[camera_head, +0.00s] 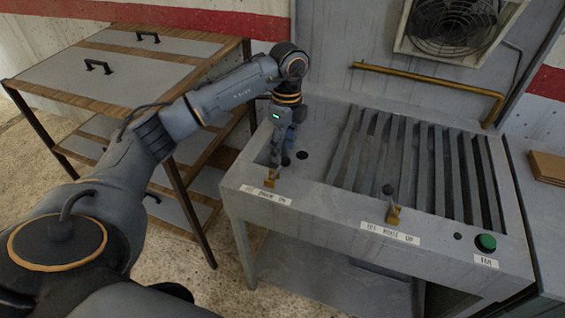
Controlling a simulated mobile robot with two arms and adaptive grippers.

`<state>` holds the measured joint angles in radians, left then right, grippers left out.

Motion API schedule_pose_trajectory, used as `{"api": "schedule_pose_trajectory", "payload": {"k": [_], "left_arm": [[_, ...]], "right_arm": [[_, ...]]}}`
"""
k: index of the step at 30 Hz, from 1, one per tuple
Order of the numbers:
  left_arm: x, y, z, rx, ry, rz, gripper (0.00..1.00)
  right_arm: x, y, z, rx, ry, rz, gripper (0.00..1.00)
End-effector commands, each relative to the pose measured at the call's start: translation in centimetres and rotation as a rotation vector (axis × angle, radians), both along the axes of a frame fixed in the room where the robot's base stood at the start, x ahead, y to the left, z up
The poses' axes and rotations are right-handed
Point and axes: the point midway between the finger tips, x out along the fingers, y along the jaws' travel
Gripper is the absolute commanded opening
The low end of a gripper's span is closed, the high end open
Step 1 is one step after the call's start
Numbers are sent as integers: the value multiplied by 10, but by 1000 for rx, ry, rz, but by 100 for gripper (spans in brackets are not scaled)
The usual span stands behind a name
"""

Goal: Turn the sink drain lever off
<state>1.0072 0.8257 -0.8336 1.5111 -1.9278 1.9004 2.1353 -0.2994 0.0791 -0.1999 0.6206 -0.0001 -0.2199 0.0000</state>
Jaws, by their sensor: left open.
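The drain lever (271,179) is a small brass lever on the front edge of the grey sink unit (318,200), above a label reading "OFF DRAIN ON". It seems to stand roughly upright; its exact angle is hard to tell. My left gripper (277,160) points down just above and behind the lever, open, near the small recess at the unit's left end. Its fingers partly cover the area behind the lever. I cannot tell whether they touch the lever. My right gripper is out of view.
A second brass lever (393,213) stands further right on the front edge. A green button (487,242) labelled "FAN" is at the right end. A brass pipe (430,80) runs behind. A cabinet table (130,65) stands left.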

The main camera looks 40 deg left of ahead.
Motion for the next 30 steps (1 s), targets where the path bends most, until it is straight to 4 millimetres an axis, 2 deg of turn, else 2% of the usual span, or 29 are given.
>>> {"api": "schedule_pose_trajectory", "payload": {"k": [3,9,15,22,23,27,30], "left_arm": [[-3,0,-23,0,4,0,49],[-5,0,-52,0,3,0,49],[-6,-1,-62,0,0,-2,49],[-5,-1,-63,-1,-1,-2,49],[-5,-1,-63,-1,-1,-2,45],[-5,-1,-63,-1,-1,-2,17],[-5,-1,-63,-1,-1,-2,0]], "right_arm": [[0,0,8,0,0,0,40],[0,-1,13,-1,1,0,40],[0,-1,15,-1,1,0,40],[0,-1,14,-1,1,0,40],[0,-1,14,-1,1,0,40],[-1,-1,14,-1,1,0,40],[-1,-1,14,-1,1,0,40]]}}
